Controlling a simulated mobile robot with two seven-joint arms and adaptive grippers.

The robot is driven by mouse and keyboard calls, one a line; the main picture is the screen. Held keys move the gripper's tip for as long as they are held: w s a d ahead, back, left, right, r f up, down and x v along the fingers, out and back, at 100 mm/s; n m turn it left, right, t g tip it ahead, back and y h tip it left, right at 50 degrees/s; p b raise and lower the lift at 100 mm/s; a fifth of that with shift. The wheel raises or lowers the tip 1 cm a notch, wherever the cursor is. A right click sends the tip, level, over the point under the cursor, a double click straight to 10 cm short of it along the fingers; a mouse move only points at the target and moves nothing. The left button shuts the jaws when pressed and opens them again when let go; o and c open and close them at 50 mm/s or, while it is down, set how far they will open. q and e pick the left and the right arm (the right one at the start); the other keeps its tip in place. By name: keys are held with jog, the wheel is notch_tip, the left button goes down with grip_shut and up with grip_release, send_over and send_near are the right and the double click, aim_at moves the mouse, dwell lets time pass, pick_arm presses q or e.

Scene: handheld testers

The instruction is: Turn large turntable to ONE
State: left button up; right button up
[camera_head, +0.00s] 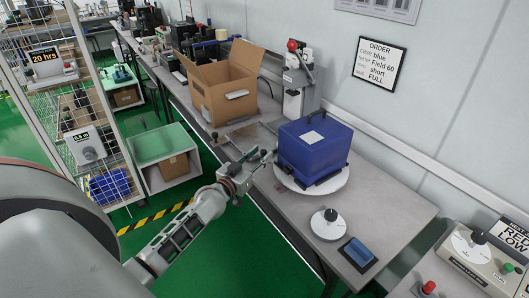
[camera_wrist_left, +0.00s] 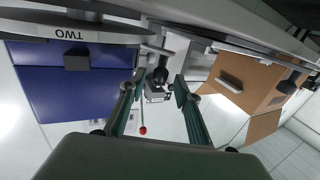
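The large turntable (camera_head: 284,179) is a white disc on the grey bench, carrying a blue case (camera_head: 306,155) with a white label on top. In the left wrist view, which is upside down, the turntable's rim (camera_wrist_left: 110,37) reads TWO above the blue case (camera_wrist_left: 75,85). My left gripper (camera_head: 264,157) is just left of the turntable and case. In the wrist view its fingers (camera_wrist_left: 160,80) are apart with nothing held between them; I cannot tell whether a finger touches the rim. My right gripper is not in view.
A small white turntable with a black knob (camera_head: 328,224) and a blue pad (camera_head: 358,252) lie toward the bench front. An open cardboard box (camera_head: 222,85) and a press-like machine (camera_head: 299,85) stand behind.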

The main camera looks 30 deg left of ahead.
pick_arm(q)
jog(key=shift+w, duration=1.3)
